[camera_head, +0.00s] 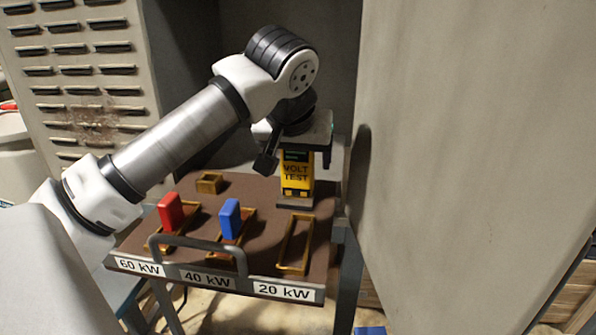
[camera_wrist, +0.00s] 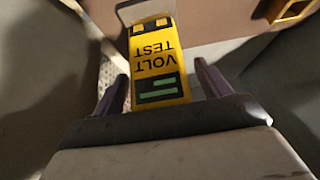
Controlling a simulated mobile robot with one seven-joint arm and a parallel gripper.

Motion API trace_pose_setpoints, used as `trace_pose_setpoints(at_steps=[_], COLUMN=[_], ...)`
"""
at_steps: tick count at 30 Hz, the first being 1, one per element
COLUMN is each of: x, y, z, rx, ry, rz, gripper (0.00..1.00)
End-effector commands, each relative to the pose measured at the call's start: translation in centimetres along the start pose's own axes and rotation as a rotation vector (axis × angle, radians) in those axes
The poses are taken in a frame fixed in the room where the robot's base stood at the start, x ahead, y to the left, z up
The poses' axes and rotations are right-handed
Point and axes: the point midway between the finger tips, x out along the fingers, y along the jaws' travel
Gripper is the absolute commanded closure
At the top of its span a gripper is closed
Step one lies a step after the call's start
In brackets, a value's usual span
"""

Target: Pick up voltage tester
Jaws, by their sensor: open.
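The voltage tester (camera_head: 297,178) is a yellow block marked "VOLT TEST" with a dark green display at its top. It stands upright at the back right of the brown tray top. My gripper (camera_head: 296,150) is above it, pointing down. In the wrist view the voltage tester (camera_wrist: 158,65) lies between the two spread fingers of my gripper (camera_wrist: 160,88). Gaps show on both sides, wider on the right, so the jaws are open and do not appear to touch it. The tester's back is hidden.
The brown tray (camera_head: 190,240) carries a red block (camera_head: 171,212), a blue block (camera_head: 230,218), an empty wooden frame (camera_head: 295,244) and a small wooden box (camera_head: 209,183). A grey handle (camera_head: 197,243) is at its front. A tall panel (camera_head: 470,150) stands close on the right; a vented cabinet (camera_head: 80,70) stands left.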

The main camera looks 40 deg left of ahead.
Motion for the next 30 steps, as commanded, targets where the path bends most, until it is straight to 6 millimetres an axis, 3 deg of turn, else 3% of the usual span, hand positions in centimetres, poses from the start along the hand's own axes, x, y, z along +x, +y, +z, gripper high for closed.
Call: trace_pose_setpoints(at_steps=[5, 19, 30], x=[-0.04, -0.09, -0.83], y=[0.00, 0.01, 0.02], z=[-0.06, -0.06, -0.54], rx=[0.000, 0.000, 0.000], ry=[0.001, 0.001, 0.001], rz=[0.000, 0.000, 0.000], gripper=[0.24, 0.82, 0.82])
